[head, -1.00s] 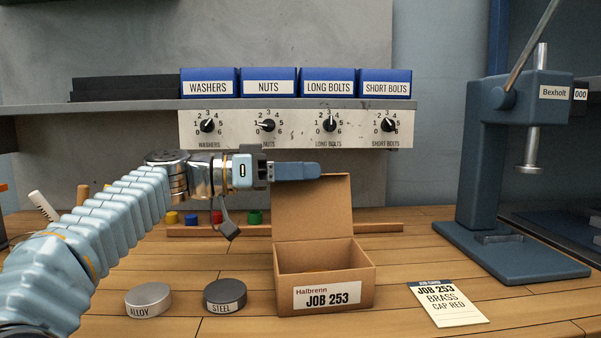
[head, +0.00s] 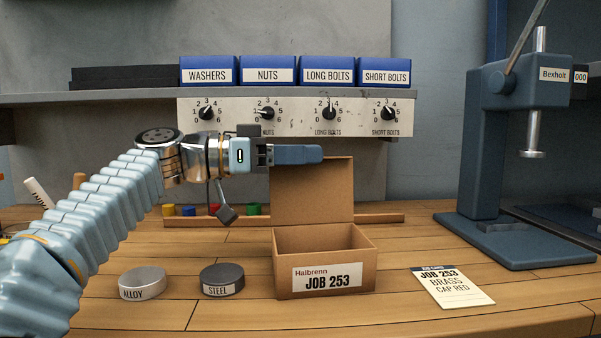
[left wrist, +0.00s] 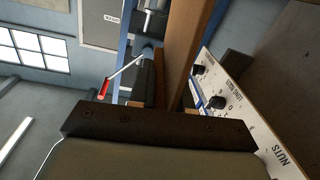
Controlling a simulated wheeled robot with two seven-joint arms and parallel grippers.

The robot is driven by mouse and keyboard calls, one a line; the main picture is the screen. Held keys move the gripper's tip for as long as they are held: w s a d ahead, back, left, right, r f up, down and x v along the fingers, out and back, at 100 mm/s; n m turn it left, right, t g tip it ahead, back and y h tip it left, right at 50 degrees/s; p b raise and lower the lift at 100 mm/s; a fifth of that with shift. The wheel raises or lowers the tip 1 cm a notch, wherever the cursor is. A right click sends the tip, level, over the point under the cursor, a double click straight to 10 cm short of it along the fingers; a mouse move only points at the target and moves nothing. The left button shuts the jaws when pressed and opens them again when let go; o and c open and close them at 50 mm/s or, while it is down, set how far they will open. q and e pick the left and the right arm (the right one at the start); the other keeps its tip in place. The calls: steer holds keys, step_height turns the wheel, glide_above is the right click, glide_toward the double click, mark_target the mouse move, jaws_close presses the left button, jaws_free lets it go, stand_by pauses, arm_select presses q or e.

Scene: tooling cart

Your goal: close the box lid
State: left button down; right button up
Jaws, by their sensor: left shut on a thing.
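The open cardboard box (head: 328,281), marked Halbrenn JOB 253, stands on the wooden bench. Its lid (head: 312,195) stands about upright at the box's back edge. My left gripper (head: 300,154) is at the lid's top edge, its fingers pointing right along it, and is shut on the lid. The fingers cover part of that top edge. In the left wrist view a brown strip (left wrist: 184,50), which looks like the lid edge-on, runs up beyond the dark gripper part. The box is empty as far as I see. My right gripper is not in view.
Alloy (head: 143,283) and steel (head: 222,280) discs lie left of the box. A job card (head: 452,287) lies to its right. A blue press (head: 500,150) stands at the right. Behind are a low wooden rail (head: 385,218), a dial panel (head: 355,117) and labelled blue bins (head: 268,70).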

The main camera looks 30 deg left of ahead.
arm_select(q)
steer(key=shift+s+d+f+m+b, duration=0.1)
steer(key=shift+s+d+m+b, duration=0.45)
steer(key=shift+m+b, duration=0.4)
steer(key=shift+s+d+f+m+b, duration=0.1)
steer(key=shift+s+d+m+b, duration=0.3)
steer(key=shift+s+m+b, duration=0.55)
steer(key=shift+s+d+f+m+b, duration=0.1)
steer(key=shift+s+d+m+b, duration=0.35)
steer(key=shift+b, duration=0.85)
steer(key=shift+w, duration=0.1)
steer(key=c, duration=1.3)
jaws_free()
steer(key=v, duration=1.4)
steer(key=shift+d, duration=0.1)
